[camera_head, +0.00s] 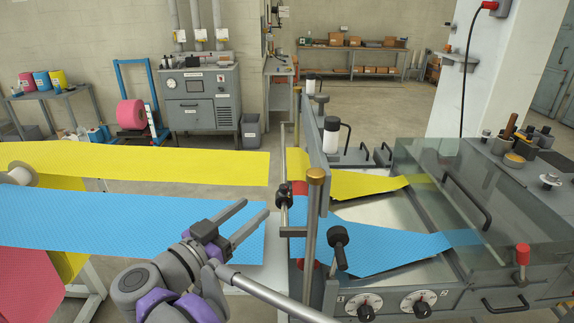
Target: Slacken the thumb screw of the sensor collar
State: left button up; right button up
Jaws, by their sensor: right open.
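A small black collar (284,190) sits around a thin upright rod beside the machine's grey side plate. A darker knob-like part shows on it, but it is too small to tell whether this is the thumb screw. My right gripper (255,208) is open and empty, over the blue web (120,224). Its two fingers point up and right toward the collar, with a short gap between fingertips and collar. My left gripper is not in view.
A brass-topped post (316,177) and a black-knobbed lever (338,237) stand right of the collar. The yellow web (140,162) runs behind the blue one. A clear cover (440,190) encloses the machine bed at right. A grey bar (275,295) crosses the foreground.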

aim_at(281, 191)
jog(key=shift+g, duration=0.3)
jog(key=x, duration=0.7)
jog(key=d+p+x, duration=0.1)
jog(key=x, duration=0.2)
jog(key=shift+d+r, duration=0.15)
grip_shut()
